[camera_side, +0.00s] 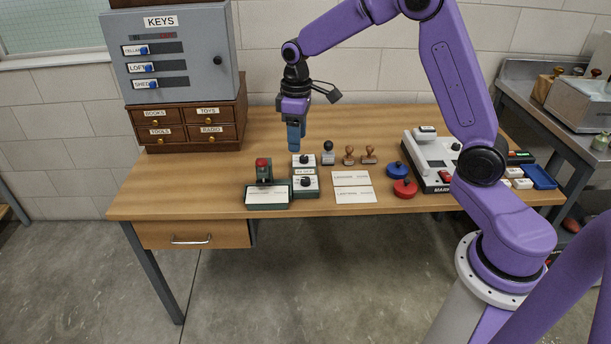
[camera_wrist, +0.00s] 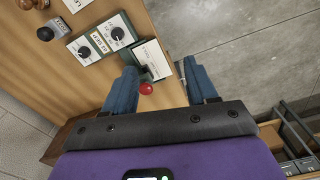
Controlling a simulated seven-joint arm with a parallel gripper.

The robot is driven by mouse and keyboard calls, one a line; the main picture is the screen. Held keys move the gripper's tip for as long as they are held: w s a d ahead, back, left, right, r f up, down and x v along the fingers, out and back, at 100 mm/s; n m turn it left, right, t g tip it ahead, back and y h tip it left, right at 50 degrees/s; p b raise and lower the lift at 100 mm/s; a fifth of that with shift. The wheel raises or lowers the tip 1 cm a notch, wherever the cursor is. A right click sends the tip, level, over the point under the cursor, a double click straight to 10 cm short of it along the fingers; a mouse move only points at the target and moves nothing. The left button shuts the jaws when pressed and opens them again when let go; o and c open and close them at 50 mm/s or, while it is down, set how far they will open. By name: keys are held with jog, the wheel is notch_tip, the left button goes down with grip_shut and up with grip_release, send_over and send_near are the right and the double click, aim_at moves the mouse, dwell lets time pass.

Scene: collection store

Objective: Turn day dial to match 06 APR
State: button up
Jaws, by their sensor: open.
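A dark green two-dial unit (camera_side: 293,184) stands near the front of the table. Its upper dial (camera_side: 303,159) and lower dial (camera_side: 306,181) are black knobs on white plates, with a small label strip (camera_side: 304,171) between them. In the wrist view the knobs show as one dial (camera_wrist: 83,52) and another dial (camera_wrist: 117,34), left of the fingers. I cannot tell which is the day dial, and the strip's text and knob settings are too small to read surely. My gripper (camera_side: 296,148) has blue fingers, points down and hangs above the table by the unit. In the wrist view my gripper (camera_wrist: 160,67) is open and empty.
A red-knobbed stamping device (camera_side: 263,167) with a card (camera_side: 266,196) stands left of the unit. Two white cards (camera_side: 352,179), hand stamps (camera_side: 349,155) and round red (camera_side: 405,188) and blue pads (camera_side: 397,169) lie to the right. A wooden drawer box (camera_side: 190,131) stands behind left.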

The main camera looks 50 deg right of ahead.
jog(key=m, duration=0.2)
send_over(306, 179)
notch_tip(306, 179, down, 4)
notch_tip(306, 179, down, 17)
jog(key=shift+w+f, duration=0.1)
jog(key=c, duration=1)
